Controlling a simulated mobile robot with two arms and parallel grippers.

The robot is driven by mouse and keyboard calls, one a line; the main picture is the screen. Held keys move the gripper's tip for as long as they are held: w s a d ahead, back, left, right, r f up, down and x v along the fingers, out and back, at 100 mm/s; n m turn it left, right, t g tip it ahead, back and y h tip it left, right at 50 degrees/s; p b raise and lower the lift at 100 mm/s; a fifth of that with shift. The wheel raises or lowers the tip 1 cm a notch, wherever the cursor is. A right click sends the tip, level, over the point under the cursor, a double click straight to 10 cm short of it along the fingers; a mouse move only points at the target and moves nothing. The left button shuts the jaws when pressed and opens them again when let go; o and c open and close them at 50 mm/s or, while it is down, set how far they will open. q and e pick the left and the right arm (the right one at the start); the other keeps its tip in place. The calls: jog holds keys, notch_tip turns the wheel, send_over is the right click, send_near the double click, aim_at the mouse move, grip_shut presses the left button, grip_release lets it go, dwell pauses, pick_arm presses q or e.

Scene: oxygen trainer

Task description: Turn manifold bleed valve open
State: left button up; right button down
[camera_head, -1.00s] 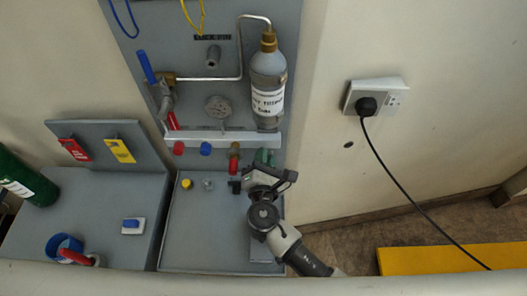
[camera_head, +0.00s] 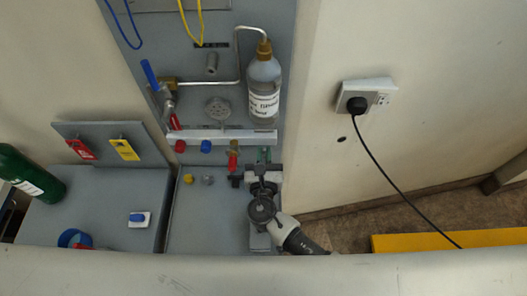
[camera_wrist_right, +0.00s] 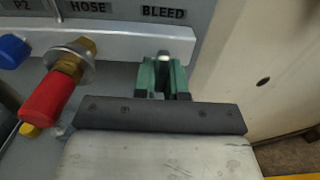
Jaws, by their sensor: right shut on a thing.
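The manifold bar (camera_head: 222,137) runs along the base of the grey panel. The green bleed valve (camera_head: 264,155) sits at its right end. In the right wrist view the green valve (camera_wrist_right: 162,76) is under the BLEED label, directly ahead of my right gripper. My right gripper (camera_head: 264,164) is shut on the green valve; in the right wrist view its fingers (camera_wrist_right: 163,92) are at either side of the green part. The gripper body hides the near part of the valve. My left gripper is not in view.
A red-handled brass hose fitting (camera_wrist_right: 60,80) is close left of my right gripper. Red (camera_head: 180,146) and blue (camera_head: 206,146) knobs sit further left. A labelled bottle (camera_head: 264,90) stands above the bar. A wall plug with black cord (camera_head: 357,104) is to the right.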

jog(key=shift+s+f, duration=0.1)
jog(key=shift+f, duration=0.05)
dwell(0.3)
jog(key=c, duration=1.2)
grip_release()
jog(key=s+b, duration=0.2)
jog(key=s, duration=0.8)
jog(key=shift+s, duration=0.35)
jog(key=shift+d, duration=0.1)
